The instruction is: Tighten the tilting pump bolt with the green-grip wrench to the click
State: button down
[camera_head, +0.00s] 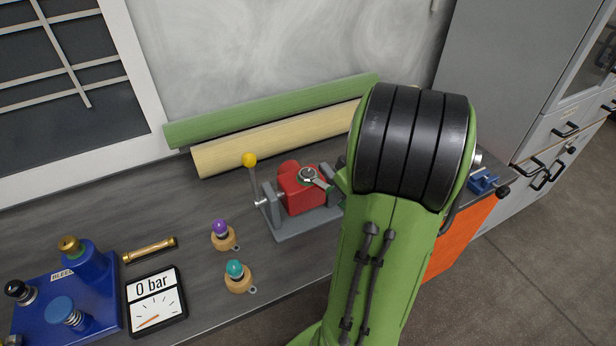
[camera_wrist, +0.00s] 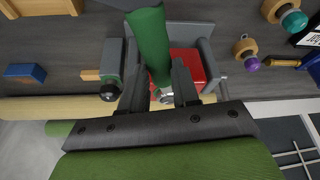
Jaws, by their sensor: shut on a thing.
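The red pump (camera_head: 301,199) sits in a grey cradle (camera_head: 290,228) with a yellow-knobbed lever (camera_head: 249,160) at its left. The metal head of the wrench (camera_head: 308,175) lies at the round bolt seat on the pump's top. I cannot tell how fully it seats. In the wrist view, my gripper (camera_wrist: 161,80) is shut on the green grip of the wrench (camera_wrist: 148,40), above the red pump (camera_wrist: 188,63). The head view hides my gripper behind my green arm. The bolt itself is mostly covered by the wrench head.
A blue bleed block (camera_head: 100,290), a gauge reading 0 bar (camera_head: 156,301) and a brass rod (camera_head: 149,250) stand left. Purple (camera_head: 220,228) and teal (camera_head: 235,269) knobs are in front. Green (camera_head: 260,111) and yellow (camera_head: 260,139) rolls lie behind. A small blue item (camera_head: 483,181) is right.

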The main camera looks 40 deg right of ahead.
jog(key=shift+d, duration=0.25)
jog(key=shift+r+p, duration=0.4)
jog(key=shift+r, duration=0.75)
dwell(1.4)
jog(key=shift+r, duration=0.1)
notch_tip(320, 180, up, 7)
jog(key=p, duration=0.5)
dwell(0.8)
jog(key=s+r, duration=0.1)
jog(key=s+r+p, duration=0.1)
jog(key=s, duration=0.3)
jog(key=shift+a+r+p, duration=0.1)
jog(key=shift+r+p, duration=0.25)
jog(key=shift+r, duration=0.05)
